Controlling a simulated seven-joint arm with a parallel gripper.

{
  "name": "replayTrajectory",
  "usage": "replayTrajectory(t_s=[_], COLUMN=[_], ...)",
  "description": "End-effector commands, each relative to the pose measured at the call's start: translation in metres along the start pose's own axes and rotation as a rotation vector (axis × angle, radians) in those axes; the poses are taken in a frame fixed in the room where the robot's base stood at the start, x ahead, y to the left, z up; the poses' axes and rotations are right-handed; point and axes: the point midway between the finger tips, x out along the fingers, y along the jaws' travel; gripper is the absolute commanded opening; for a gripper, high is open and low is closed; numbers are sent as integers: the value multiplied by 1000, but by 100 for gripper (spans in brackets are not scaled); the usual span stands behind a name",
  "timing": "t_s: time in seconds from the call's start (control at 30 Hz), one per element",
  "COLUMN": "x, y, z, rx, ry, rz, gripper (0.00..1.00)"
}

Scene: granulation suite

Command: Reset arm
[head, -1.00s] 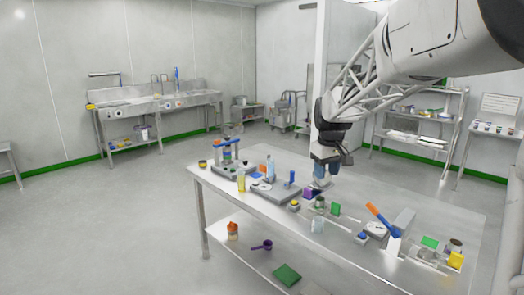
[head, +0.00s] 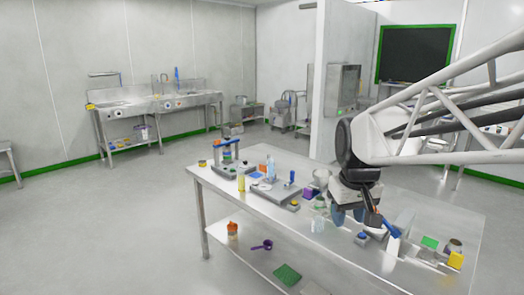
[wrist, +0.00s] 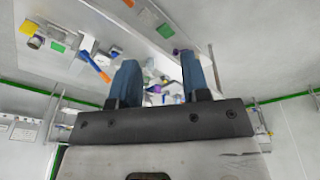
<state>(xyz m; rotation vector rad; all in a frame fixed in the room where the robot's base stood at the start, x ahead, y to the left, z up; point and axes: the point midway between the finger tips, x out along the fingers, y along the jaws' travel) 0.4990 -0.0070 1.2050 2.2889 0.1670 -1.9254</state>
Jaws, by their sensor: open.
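My gripper (head: 348,216) hangs over the right half of the steel table (head: 222,187) in the head view, with its blue fingers pointing down among the small items. In the wrist view the two blue fingers of my gripper (wrist: 161,78) stand apart, with nothing held between them. My arm reaches in from the right edge of the head view and hides part of the table's far side. Whether the fingertips touch anything on the table cannot be told.
The table holds a yellow bottle (head: 241,182), a purple block (head: 308,192), a green block (head: 430,242) and a yellow block (head: 455,260). An orange-handled tool (wrist: 95,66) lies beside my gripper. The lower shelf holds a purple scoop (head: 262,245).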

Motion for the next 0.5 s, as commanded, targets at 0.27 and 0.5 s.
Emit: replayTrajectory(t_s=[0.27,0.5], x=[4,14], y=[-14,-25], z=[66,121], rx=[68,126], ry=[22,38], rz=[4,6], gripper=[43,43])
